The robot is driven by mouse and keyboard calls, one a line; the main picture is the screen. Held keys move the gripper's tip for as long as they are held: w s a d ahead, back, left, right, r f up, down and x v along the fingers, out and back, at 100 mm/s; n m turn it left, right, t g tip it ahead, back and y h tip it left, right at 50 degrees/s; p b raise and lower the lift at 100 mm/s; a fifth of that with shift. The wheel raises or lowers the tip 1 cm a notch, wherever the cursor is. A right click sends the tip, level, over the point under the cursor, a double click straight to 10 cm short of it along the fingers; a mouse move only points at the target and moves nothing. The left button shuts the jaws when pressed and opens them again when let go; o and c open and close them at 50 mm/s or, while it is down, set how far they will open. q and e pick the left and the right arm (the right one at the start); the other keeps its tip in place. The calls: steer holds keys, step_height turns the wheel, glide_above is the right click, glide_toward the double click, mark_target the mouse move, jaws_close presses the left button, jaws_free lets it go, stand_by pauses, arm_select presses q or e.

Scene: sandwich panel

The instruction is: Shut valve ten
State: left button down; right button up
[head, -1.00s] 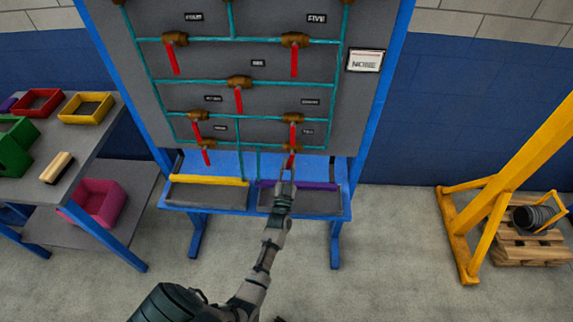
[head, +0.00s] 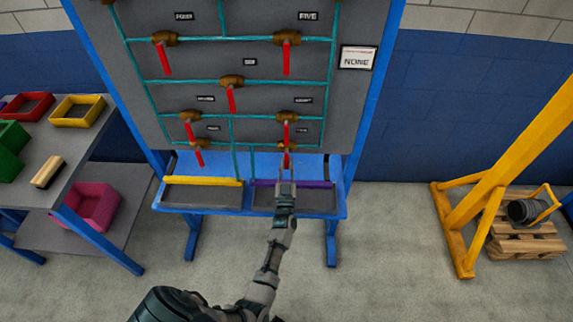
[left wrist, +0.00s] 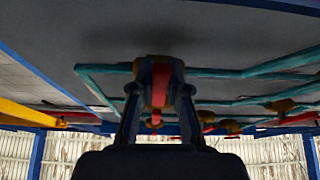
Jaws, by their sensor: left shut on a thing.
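Valve ten (head: 289,147) is the lowest valve on the right of the grey panel, brass with a red handle, below a small label too blurred to read surely. My left gripper (head: 287,168) reaches up to it from below and covers part of it. In the left wrist view the fingers of my left gripper (left wrist: 159,92) are closed on the sides of the red handle (left wrist: 161,82), with the brass body just behind. In the head view the handle seems to hang down, but its exact angle is hard to tell. My right gripper is not in view.
Another red-handled valve (head: 286,118) is close above, and one (head: 197,145) is to the left. A blue shelf with a yellow-edged tray (head: 203,182) and a purple-edged tray (head: 315,185) lies below. A sign (head: 357,58) reads "NONE". The floor at right is clear up to a yellow frame (head: 470,205).

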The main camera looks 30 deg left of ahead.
arm_select(q)
steer(key=c, duration=1.1)
jaws_free()
steer(key=shift+d+f, duration=0.1)
steer(key=shift+f, duration=0.5)
steer(key=shift+r, duration=0.2)
steer(key=shift+r, duration=0.1)
steer(key=v, duration=1.2)
